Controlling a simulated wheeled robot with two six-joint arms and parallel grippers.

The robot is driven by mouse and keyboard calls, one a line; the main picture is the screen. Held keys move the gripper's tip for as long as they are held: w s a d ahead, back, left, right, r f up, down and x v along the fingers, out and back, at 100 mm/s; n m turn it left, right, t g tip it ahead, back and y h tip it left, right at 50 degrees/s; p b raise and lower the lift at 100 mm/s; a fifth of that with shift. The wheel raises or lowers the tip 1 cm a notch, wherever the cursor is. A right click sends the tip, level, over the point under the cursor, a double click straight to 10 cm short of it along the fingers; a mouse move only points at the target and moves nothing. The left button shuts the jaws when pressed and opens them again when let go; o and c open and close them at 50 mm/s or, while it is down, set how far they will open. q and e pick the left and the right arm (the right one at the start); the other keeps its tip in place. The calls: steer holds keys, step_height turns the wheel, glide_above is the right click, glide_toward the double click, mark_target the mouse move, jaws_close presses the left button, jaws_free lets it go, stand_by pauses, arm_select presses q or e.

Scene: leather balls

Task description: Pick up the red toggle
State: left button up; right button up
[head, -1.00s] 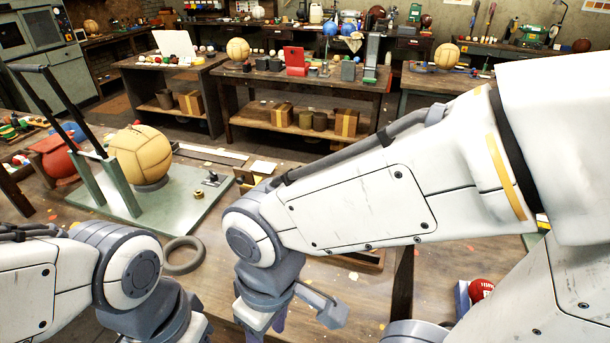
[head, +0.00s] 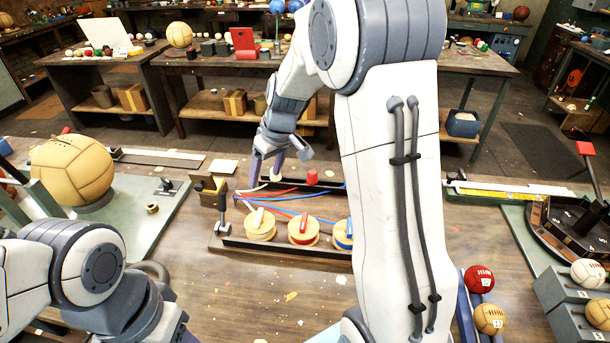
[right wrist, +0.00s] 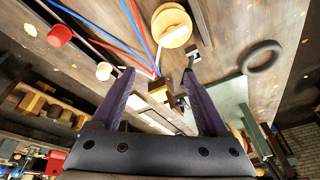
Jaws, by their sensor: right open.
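A small red cylinder (head: 312,177), which looks like the red toggle, stands at the far part of a dark-edged tray (head: 285,250) in the head view. It also shows at the upper left of the right wrist view (right wrist: 59,35). My right gripper (head: 266,170) is open and empty, pointing down over the tray's far left part, to the left of the red toggle and apart from it. Its two purple fingers stand wide apart in the right wrist view (right wrist: 162,85). Of my left arm only the links and wrist show; its fingertips are out of frame.
A small white piece (right wrist: 104,70) lies near the fingers. Red and blue cords (head: 300,213) and several wooden discs (head: 303,232) lie in the tray. A large tan ball (head: 72,170) is on the left; red (head: 479,279) and tan balls are at front right. The table front is clear.

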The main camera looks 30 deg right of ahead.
steer(key=m+t+h, duration=0.1)
steer(key=m, duration=0.1)
glide_toward(313, 173)
steer(key=x, duration=0.5)
steer(key=shift+s+f, duration=0.1)
steer(key=shift+s, duration=0.1)
steer(key=shift+w+f, duration=0.1)
steer(key=shift+f, duration=0.15)
steer(key=shift+w+a+f+p, duration=0.1)
steer(key=shift+w+f+p, duration=0.25)
steer(key=shift+f+p, duration=0.3)
steer(key=p+x, duration=0.1)
steer(key=x, duration=0.2)
steer(key=shift+w, duration=0.2)
steer(key=shift+w+f+p, duration=0.15)
steer(key=shift+f+p, duration=0.15)
steer(key=shift+f, duration=0.05)
steer(key=shift+c, duration=0.3)
jaws_close()
